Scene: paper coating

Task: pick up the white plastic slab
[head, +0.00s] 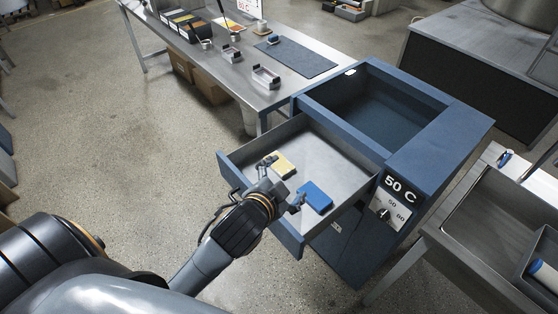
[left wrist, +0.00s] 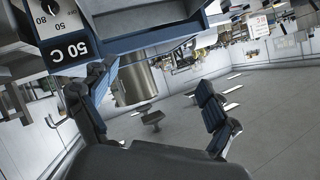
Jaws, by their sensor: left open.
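In the head view a pale cream-yellow slab (head: 283,166) and a blue slab (head: 315,197) lie in the open grey drawer (head: 325,157) of a blue cabinet. I see no clearly white slab; the pale one comes closest. My left gripper (head: 281,181) reaches over the drawer from the front left, fingers spread, one beside the pale slab and one by the blue slab. Whether it touches either is unclear. In the left wrist view both fingers of the left gripper (left wrist: 143,98) are apart with nothing between them; no slab shows there. My right gripper is out of view.
The blue cabinet (head: 440,137) has an open top bin and a "50 C" panel (head: 397,190), which also shows upside down in the left wrist view (left wrist: 68,50). A metal table (head: 222,65) with trays stands behind; a sink bench (head: 482,215) is at right. Left floor is clear.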

